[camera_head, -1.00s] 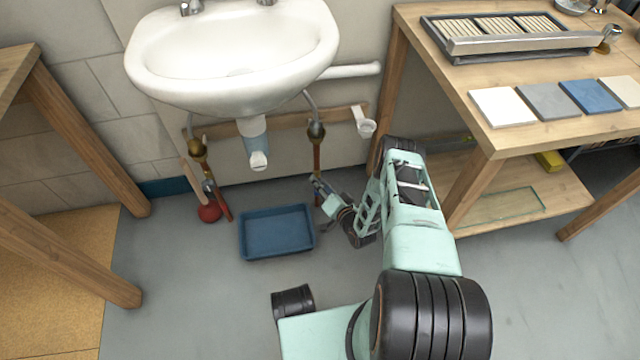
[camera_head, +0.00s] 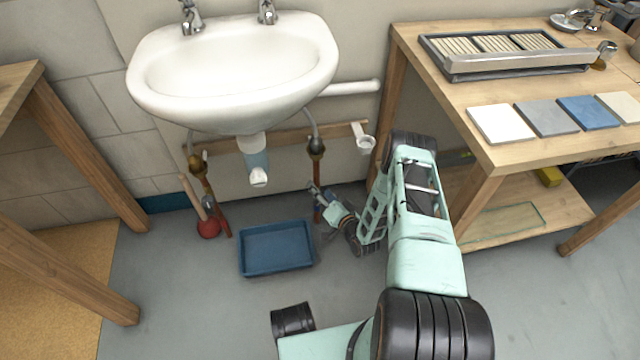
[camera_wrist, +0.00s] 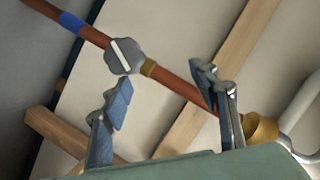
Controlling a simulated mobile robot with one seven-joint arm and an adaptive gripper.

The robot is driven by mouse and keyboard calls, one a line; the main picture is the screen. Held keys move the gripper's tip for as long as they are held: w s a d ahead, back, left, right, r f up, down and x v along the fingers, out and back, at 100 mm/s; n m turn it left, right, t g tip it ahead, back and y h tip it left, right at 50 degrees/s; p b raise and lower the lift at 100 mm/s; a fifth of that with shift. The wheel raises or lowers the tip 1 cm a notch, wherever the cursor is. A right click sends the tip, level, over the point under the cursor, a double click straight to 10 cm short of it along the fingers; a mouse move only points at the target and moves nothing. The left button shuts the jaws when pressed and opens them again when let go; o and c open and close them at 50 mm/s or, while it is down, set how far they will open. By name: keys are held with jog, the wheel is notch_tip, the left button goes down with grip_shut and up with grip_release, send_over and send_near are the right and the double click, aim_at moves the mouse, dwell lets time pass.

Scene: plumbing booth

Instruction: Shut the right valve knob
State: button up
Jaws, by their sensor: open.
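The right valve knob (camera_wrist: 124,56) is a grey lobed knob with a white bar across its face, on a copper pipe (camera_wrist: 178,85) in the wrist view. In that view the pipe runs diagonally, with a blue band and brass fittings. My gripper (camera_wrist: 165,97) is open, with its two fingers apart. The knob lies beyond the left fingertip, and nothing is between the pads. In the head view my gripper (camera_head: 313,188) is low by the right copper pipe under the sink (camera_head: 235,70). The knob is too small or hidden to make out there.
A blue tray (camera_head: 276,247) lies on the floor left of my gripper. A red plunger (camera_head: 208,228) stands by the left pipe. A wooden workbench (camera_head: 492,156) stands at right, close to my arm. A wooden rail (camera_wrist: 215,95) runs behind the pipe.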

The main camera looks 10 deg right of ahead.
jog(key=r, duration=0.5)
jog(key=shift+w+a+r, duration=0.1)
jog(key=shift+a, duration=0.15)
